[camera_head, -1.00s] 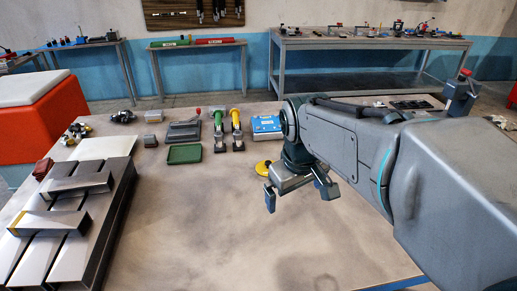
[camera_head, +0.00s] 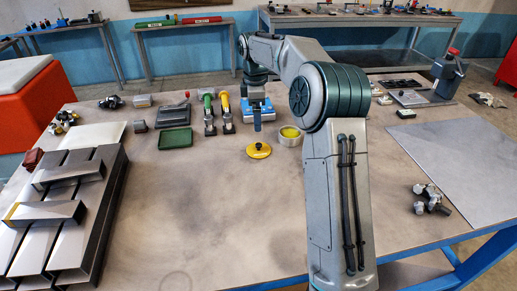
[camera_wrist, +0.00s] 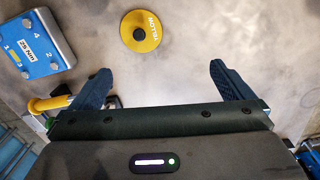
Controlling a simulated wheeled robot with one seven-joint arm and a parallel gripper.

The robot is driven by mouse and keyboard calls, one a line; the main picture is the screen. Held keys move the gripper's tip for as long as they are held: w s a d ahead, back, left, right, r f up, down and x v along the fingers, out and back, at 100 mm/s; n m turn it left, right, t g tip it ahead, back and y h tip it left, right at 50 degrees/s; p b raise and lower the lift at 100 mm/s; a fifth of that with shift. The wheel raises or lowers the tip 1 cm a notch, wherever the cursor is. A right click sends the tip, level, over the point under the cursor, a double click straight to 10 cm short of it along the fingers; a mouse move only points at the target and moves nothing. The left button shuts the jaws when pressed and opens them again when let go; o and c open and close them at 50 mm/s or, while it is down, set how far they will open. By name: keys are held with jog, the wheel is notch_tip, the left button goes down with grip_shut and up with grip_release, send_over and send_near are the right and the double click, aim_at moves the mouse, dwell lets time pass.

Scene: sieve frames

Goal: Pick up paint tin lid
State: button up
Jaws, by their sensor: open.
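The paint tin lid (camera_head: 258,154) is a yellow disc with a dark centre, lying flat on the table. In the wrist view the lid (camera_wrist: 141,42) lies beyond my fingertips, nearer the top edge. An open tin (camera_head: 289,139) with yellow inside stands just right of the lid in the head view. My gripper (camera_head: 257,122) is behind the lid, over the area by the blue box; its fingers partly overlap in this view. In the wrist view my gripper (camera_wrist: 162,70) is open with nothing between its fingers.
The blue box (camera_wrist: 38,45) sits left of my gripper in the wrist view. Yellow-handled (camera_head: 226,108) and green-handled (camera_head: 208,112) tools and a green tray (camera_head: 175,139) lie left of the lid. Metal profiles (camera_head: 60,210) fill the table's left. The table front is clear.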

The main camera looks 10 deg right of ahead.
jog(key=w+d+f+n, duration=0.1)
jog(key=w+f+n, duration=0.1)
jog(key=w+f, duration=0.15)
jog(key=p, duration=0.1)
send_over(258, 144)
jog(key=f, duration=0.8)
jog(key=shift+s+d+f, duration=0.1)
jog(key=shift+s+d, duration=0.05)
jog(key=shift+s, duration=0.1)
jog(key=shift+w+f+p, duration=0.15)
jog(key=shift+f+p, duration=0.45)
jog(key=shift+f, duration=0.8)
jog(key=shift+w+f+p, duration=0.1)
jog(key=shift+f+p, duration=0.5)
jog(key=shift+f, duration=0.8)
jog(key=c, duration=0.9)
